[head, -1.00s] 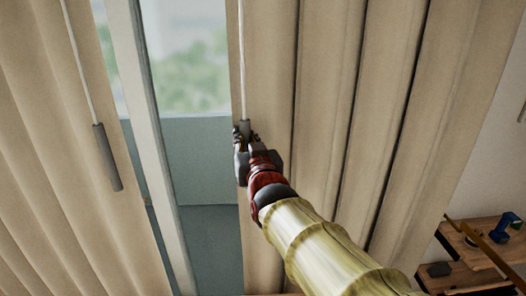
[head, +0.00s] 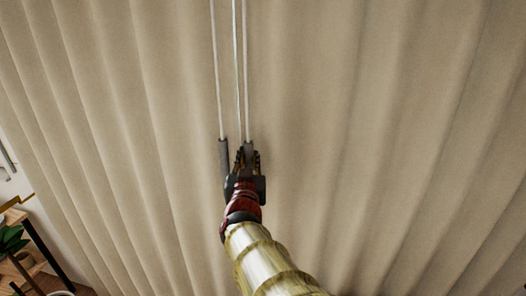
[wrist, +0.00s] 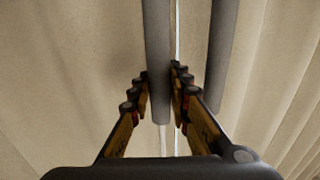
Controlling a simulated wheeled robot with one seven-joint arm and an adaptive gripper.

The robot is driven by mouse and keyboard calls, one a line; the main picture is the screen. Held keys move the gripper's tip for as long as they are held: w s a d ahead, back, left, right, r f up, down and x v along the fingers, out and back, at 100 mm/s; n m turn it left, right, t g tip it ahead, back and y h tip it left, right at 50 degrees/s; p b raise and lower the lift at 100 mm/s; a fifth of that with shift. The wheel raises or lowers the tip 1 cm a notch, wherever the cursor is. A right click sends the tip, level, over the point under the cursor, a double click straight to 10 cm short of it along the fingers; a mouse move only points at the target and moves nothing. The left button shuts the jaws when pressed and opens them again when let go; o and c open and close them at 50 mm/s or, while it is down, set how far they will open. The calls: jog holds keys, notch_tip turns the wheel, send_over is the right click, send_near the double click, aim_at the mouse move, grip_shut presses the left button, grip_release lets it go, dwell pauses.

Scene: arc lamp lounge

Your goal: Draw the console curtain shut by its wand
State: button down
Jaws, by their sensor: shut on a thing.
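The beige curtain hangs in two pleated panels, a left panel (head: 130,110) and a right panel (head: 350,130). Their edges nearly meet, with a thin bright line (head: 236,60) between them, which also shows in the wrist view (wrist: 178,30). My gripper (head: 249,157) is shut on the grey handle of the right panel's wand (head: 248,147); the wrist view shows this handle (wrist: 157,50) between the fingers. The left panel's wand (head: 224,155) hangs just left of my gripper, apart from it. In the wrist view that other wand (wrist: 220,50) is on the right.
A wooden shelf (head: 14,216) with a green plant (head: 12,240) stands at the lower left, beside a white wall. The curtain face around my gripper is clear of other objects.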

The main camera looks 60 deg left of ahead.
jog(key=shift+s+a+r, duration=0.1)
jog(key=shift+s+a, duration=0.3)
jog(key=shift+s, duration=0.1)
jog(key=c, duration=1.7)
grip_release()
jog(key=shift+s+a, duration=0.15)
jog(key=shift+o, duration=0.2)
jog(key=v, duration=0.7)
jog(key=shift+d, duration=0.25)
